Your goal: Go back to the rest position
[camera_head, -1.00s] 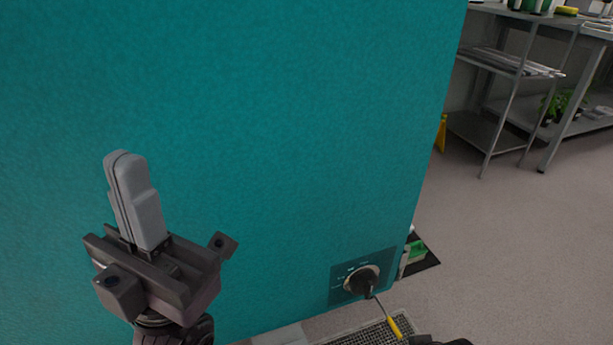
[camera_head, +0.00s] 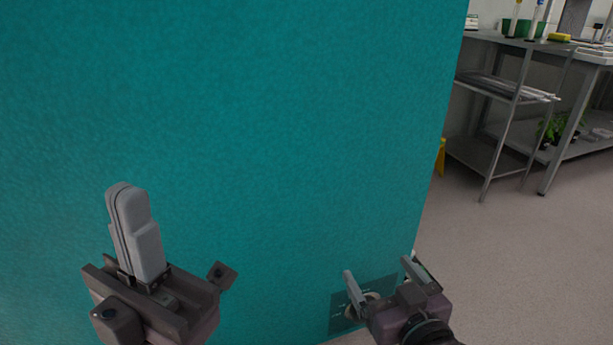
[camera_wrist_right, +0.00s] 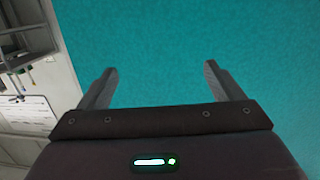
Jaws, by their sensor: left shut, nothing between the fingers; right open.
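My left gripper (camera_head: 133,225) points up at the left of the head view, in front of a large teal panel (camera_head: 250,120). Its fingers are together with nothing between them. My right gripper (camera_head: 378,274) is at the lower right of the head view, in front of the panel's lower right corner. Its two fingers are spread apart and empty. They also show apart in the right wrist view (camera_wrist_right: 158,82), with the teal surface beyond them.
A grey metal shelf rack (camera_head: 490,125) stands at the right, with green pots (camera_head: 518,27) on top and a leafy plant (camera_head: 556,126) low down. A yellow object (camera_head: 440,157) stands beside the panel edge. The grey floor (camera_head: 510,270) at right is clear.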

